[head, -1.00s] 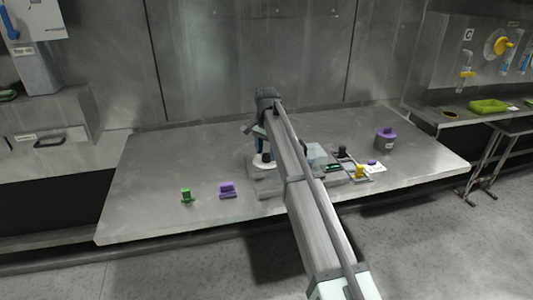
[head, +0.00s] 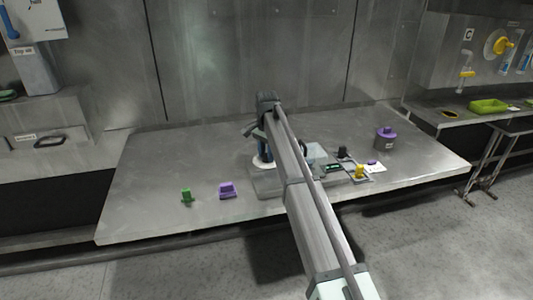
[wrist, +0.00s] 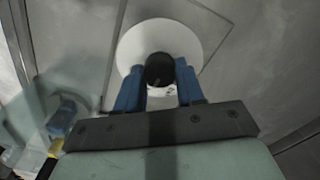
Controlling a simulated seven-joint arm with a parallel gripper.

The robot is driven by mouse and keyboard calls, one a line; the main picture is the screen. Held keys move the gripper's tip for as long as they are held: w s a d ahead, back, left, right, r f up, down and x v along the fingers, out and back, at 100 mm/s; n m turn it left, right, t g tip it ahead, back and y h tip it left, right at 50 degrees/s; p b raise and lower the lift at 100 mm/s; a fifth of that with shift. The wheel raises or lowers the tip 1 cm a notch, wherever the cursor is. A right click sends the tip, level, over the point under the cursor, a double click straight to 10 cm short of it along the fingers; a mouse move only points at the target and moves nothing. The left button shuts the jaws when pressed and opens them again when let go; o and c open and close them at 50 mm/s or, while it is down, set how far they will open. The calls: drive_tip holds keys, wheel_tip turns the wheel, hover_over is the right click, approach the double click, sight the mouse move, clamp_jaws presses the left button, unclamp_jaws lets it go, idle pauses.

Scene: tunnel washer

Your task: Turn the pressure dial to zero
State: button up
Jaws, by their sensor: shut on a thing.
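The pressure dial has a round white face (wrist: 128,52) and a black knob (wrist: 159,69) in the wrist view. My gripper (wrist: 158,85) is shut on the black knob, with a blue finger on each side of it. Some dark marks show on the white face below the knob, too small to read. In the head view the white dial face (head: 262,162) shows only in part, at the left side of a grey panel (head: 268,187) on the steel table. My arm covers much of the panel and my fingers there.
A green piece (head: 187,196) and a purple piece (head: 227,190) sit on the table (head: 150,215) left of the panel. To the right are a black knob (head: 343,152), a yellow piece (head: 360,171) and a grey pot with a purple top (head: 385,139). The left part of the table is clear.

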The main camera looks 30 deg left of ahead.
drive_tip(key=shift+c, duration=0.4)
drive_tip(key=shift+n, duration=0.3)
drive_tip(key=n, duration=1.2)
drive_tip(key=shift+n, duration=0.4)
drive_tip(key=n, duration=0.4)
drive_tip(key=shift+n, duration=0.4)
